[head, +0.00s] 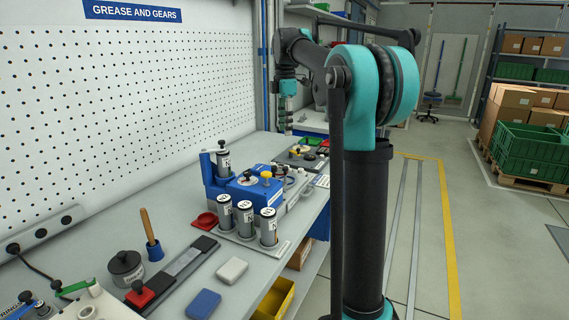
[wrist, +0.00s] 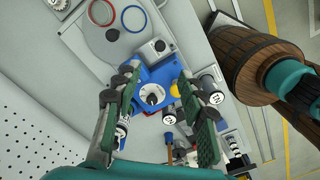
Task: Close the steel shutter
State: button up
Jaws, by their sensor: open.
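I cannot surely pick out the steel shutter. A blue machine (head: 240,187) with a round white dial and a yellow knob stands on the bench. It also shows in the wrist view (wrist: 165,73), with a small silver-grey block (wrist: 154,49) at its far side. My gripper (wrist: 157,76) is open and empty. Its two green-padded fingers stand wide apart, with the blue machine visible between them. I cannot tell its height above the machine. In the head view my arm reaches over the bench's far part.
Several labelled canisters (head: 245,219) stand in front of the machine. Nearer are a dark rail with a red block (head: 140,293), a wooden-handled tool (head: 149,229) and a blue block (head: 203,304). A pegboard (head: 120,110) bounds the left. Open floor lies right of my arm.

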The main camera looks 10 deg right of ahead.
notch_tip(320, 180, down, 14)
jog(key=shift+f, duration=0.1)
dwell(0.5)
grip_shut()
